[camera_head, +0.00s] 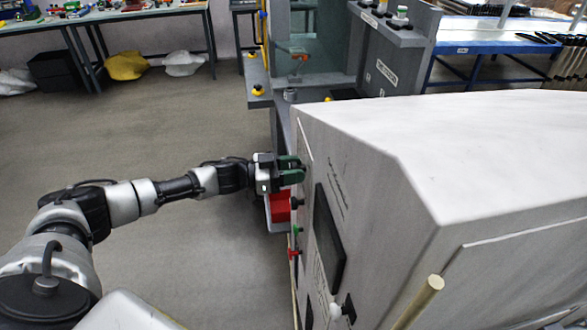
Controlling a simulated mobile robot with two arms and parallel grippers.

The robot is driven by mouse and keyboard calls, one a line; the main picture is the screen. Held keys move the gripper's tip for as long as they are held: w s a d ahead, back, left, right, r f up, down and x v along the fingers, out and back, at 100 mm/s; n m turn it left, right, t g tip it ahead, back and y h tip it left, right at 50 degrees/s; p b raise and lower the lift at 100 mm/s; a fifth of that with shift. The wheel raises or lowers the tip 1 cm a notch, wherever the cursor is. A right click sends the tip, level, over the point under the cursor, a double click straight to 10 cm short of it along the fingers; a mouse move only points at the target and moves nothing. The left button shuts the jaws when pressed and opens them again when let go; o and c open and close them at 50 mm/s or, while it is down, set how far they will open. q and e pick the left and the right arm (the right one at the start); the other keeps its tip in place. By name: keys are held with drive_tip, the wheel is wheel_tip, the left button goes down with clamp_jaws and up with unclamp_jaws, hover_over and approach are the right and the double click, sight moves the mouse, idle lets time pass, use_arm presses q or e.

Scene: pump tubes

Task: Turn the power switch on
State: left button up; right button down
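A large white machine cabinet (400,150) fills the right. Its narrow front panel faces left and carries a dark screen (327,240). Small controls stick out along the panel's left edge: a dark and red one (296,203), a green one (296,230) and a red one (293,253). A white knob (335,311) and a black one (349,309) are lower down. I cannot tell which is the power switch. My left gripper (292,168), with dark green fingertips, is beside the panel's upper left edge, above these controls. Its fingers look apart, with nothing seen between them. My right gripper is not in view.
A red box (279,207) is just below my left gripper, beside the cabinet. A grey workstation (390,45) with several buttons stands behind the cabinet. A blue table (485,38) is at the back right. Open floor (170,120) lies to the left.

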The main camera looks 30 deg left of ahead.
use_arm(q)
drive_tip(key=c, duration=0.3)
drive_tip(key=shift+c, duration=0.3)
drive_tip(key=m+b, duration=0.1)
drive_tip(key=m, duration=0.2)
drive_tip(key=shift+f+m+b, duration=0.15)
drive_tip(key=shift+m+b, duration=0.15)
drive_tip(key=shift+m, duration=0.1)
drive_tip(key=m+b, duration=0.2)
drive_tip(key=m, duration=0.2)
drive_tip(key=shift+m, duration=0.3)
drive_tip(key=m+b, duration=0.3)
drive_tip(key=m, duration=0.2)
drive_tip(key=m+b, duration=0.2)
drive_tip(key=m, duration=0.1)
drive_tip(key=shift+m+b, duration=0.6)
drive_tip(key=shift+m, duration=0.2)
